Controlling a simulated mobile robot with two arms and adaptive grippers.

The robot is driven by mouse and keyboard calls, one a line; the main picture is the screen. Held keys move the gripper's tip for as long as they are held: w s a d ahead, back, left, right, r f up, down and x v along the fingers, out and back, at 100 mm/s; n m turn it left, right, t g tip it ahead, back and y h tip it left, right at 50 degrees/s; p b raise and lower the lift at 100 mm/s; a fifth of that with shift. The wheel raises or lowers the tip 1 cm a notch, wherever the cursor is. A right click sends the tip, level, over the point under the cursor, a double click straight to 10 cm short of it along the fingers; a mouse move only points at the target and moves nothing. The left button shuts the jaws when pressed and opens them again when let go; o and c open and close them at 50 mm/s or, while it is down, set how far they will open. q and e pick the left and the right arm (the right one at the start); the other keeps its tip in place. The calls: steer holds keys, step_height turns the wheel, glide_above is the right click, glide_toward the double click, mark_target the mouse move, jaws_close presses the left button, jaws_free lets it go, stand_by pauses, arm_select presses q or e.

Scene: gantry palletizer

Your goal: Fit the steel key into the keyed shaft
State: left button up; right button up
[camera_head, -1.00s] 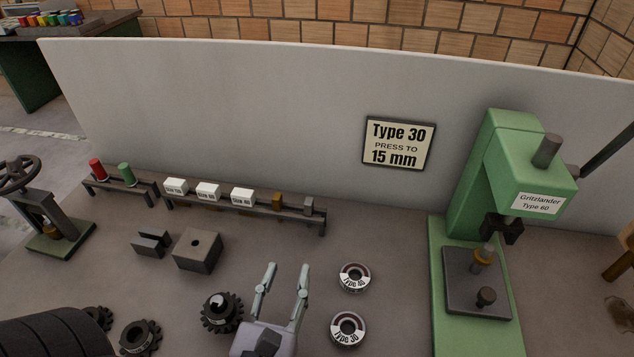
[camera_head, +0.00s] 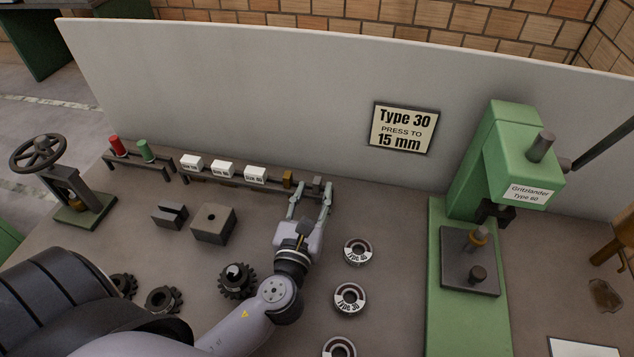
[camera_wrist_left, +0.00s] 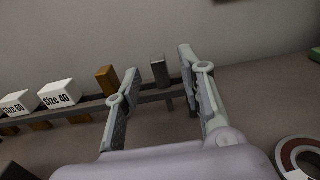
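The steel key, a small grey block (camera_head: 317,183), stands upright at the right end of the low rack (camera_head: 226,183). In the left wrist view the grey block (camera_wrist_left: 159,73) shows between the two fingers, apart from both. My left gripper (camera_head: 312,187) is open and empty at the rack's right end, its fingers pointing at the rack. A post with a brass collar (camera_head: 478,238) stands on the green press's plate; a gear (camera_head: 237,282) with a pale centre lies on the bench. I cannot tell which is the keyed shaft. My right gripper is not in view.
A brass block (camera_head: 288,178) stands just left of the steel key, then white size boxes (camera_head: 223,170). A slotted block (camera_head: 170,216), a holed block (camera_head: 213,224), and labelled rings (camera_head: 350,299) lie on the bench. The green press (camera_head: 470,190) stands right; a grey panel rises behind.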

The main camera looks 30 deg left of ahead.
mark_target(316, 187)
arm_select(q)
steer(key=x, duration=0.3)
steer(key=shift+w+a+p, duration=0.1)
steer(key=shift+w+p, duration=0.3)
jaws_close()
